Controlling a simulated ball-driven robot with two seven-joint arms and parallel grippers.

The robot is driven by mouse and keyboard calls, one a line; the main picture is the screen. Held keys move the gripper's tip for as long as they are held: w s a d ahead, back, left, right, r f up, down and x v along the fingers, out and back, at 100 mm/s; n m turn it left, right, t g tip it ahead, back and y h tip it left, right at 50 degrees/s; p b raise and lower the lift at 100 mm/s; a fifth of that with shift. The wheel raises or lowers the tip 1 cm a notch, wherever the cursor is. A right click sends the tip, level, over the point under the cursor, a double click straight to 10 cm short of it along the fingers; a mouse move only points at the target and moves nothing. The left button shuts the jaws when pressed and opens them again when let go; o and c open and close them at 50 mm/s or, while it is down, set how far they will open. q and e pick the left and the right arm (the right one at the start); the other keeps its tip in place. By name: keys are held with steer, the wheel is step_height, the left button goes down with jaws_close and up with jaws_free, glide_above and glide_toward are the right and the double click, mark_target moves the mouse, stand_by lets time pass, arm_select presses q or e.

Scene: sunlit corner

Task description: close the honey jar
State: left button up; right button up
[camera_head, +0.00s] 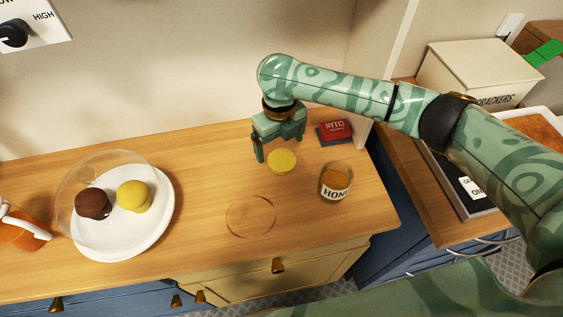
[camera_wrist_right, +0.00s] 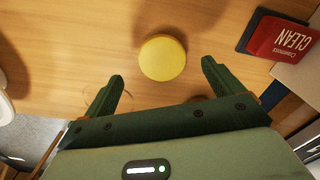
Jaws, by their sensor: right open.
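The honey jar (camera_head: 335,184) is a short glass jar with amber contents and a "HONEY" label. It stands upright on the wooden counter with its top uncovered. A round yellow lid (camera_head: 282,161) lies apart from it on the counter, to its left and a little farther back. My right gripper (camera_head: 280,147) is open and empty, just behind and above the lid. In the right wrist view the lid (camera_wrist_right: 162,58) shows beyond and between the two spread fingertips (camera_wrist_right: 162,72), with nothing held. The jar is not clearly seen there. My left gripper is not in view.
A white plate (camera_head: 150,238) with two round sweets and a clear dome stands at left. A faint ring (camera_head: 250,215) marks the counter. A crackers box (camera_head: 470,75) stands at right.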

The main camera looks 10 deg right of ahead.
mark_target(282, 159)
stand_by(0.3)
steer(key=f+b, duration=0.1)
steer(key=f, duration=0.1)
steer(key=f+b, duration=0.1)
steer(key=f, duration=0.2)
steer(key=shift+s+d+f, duration=0.15)
steer(key=shift+d+f, duration=0.05)
steer(key=shift+r, duration=0.1)
steer(key=c, duration=1.1)
